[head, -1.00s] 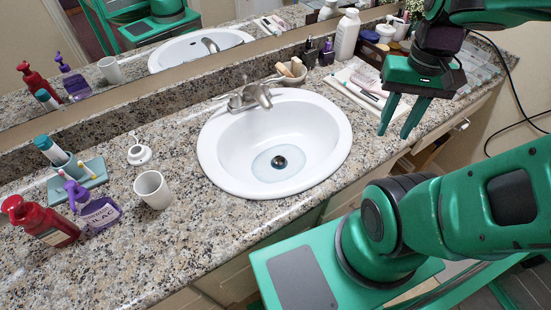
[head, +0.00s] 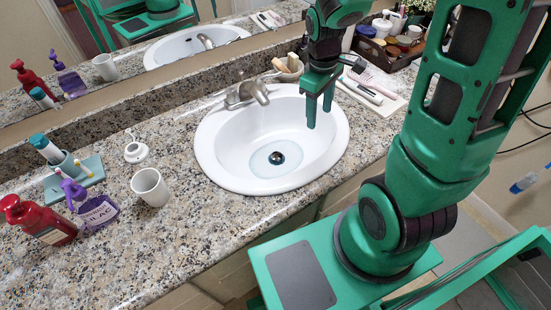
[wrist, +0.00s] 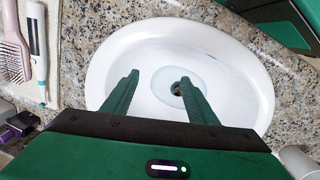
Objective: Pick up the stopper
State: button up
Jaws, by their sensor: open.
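The stopper (head: 277,158) is a small dark, shiny round piece at the bottom of the white sink (head: 215,160), in a pale bluish patch that looks like shallow water. My gripper (head: 319,118) is open and empty, pointing down over the right side of the basin, above and to the right of the stopper. In the wrist view the stopper (wrist: 176,88) shows near the right finger's tip, partly covered by that finger. The fingers look well above it and not touching it.
The faucet (head: 254,92) stands behind the basin. A white cup (head: 150,188), a lilac bottle (head: 98,212) and a red pump bottle (head: 38,220) are on the granite counter at left.

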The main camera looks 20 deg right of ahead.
jog(key=w+a+f+n+y, duration=0.1)
jog(key=w+a+f+n, duration=0.45)
jog(key=a+f, duration=0.4)
send_over(277, 155)
jog(key=f, duration=0.4)
jog(key=shift+s+d+f, duration=0.1)
jog(key=shift+d, duration=0.3)
jog(key=shift+a+f, duration=0.25)
jog(key=shift+f, duration=1.35)
jog(key=shift+a+f, duration=0.2)
jog(key=shift+f, duration=1.4)
jog(key=c, duration=1.1)
